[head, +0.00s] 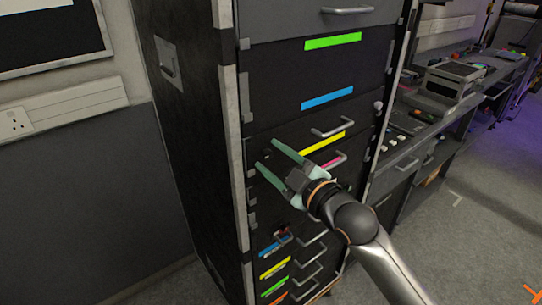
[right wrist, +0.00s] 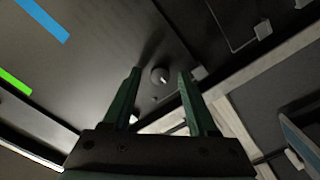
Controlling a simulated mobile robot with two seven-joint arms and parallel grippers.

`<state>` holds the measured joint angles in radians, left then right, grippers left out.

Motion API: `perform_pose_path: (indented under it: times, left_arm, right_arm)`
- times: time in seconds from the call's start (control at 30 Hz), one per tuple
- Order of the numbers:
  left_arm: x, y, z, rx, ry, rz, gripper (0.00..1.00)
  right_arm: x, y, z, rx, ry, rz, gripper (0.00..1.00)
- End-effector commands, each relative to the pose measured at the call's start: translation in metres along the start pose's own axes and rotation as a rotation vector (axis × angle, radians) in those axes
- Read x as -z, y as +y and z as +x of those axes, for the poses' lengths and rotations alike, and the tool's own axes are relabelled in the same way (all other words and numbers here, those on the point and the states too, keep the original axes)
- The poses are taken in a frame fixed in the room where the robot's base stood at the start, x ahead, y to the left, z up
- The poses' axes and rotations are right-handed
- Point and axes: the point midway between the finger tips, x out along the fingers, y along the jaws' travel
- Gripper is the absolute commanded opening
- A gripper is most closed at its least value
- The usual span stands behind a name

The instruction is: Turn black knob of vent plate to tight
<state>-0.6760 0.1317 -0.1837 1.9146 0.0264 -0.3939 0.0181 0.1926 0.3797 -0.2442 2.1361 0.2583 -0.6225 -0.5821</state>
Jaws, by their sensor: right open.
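A small round dark knob (right wrist: 160,74) with a light pointer mark shows in the right wrist view, on a dark panel (right wrist: 95,65) of the rack. My right gripper (right wrist: 160,80) is open, with its two green fingers on either side of the knob in that view. I cannot tell whether they touch it. In the head view my right gripper (head: 265,153) reaches to the left part of the rack front, below the blue label. The knob is hard to make out there. The tight marking is not readable. My left gripper is not in view.
The tall black rack (head: 190,150) has metal edges, coloured label strips and several drawer handles (head: 333,123) jutting out close to my right gripper. A workbench (head: 440,110) with equipment stands to the right. Grey floor (head: 465,225) is open at the lower right.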

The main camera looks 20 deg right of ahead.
Motion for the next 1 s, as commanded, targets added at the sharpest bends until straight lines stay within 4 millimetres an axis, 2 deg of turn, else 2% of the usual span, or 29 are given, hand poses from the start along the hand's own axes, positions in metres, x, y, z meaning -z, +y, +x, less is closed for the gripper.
perform_pose_path:
  times: [0.07, 0.6, 1.0]
  left_arm:
    - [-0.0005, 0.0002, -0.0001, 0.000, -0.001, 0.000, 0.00]
    - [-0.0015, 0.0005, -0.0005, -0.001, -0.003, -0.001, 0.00]
    - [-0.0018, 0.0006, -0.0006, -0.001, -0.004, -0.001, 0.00]
  right_arm:
    - [0.0000, -0.0001, 0.0000, 0.000, 0.000, 0.000, 0.59]
    - [0.0001, 0.0000, 0.0001, 0.000, 0.000, 0.001, 0.00]
    - [0.0002, 0.0002, 0.0001, 0.000, 0.001, 0.008, 0.00]
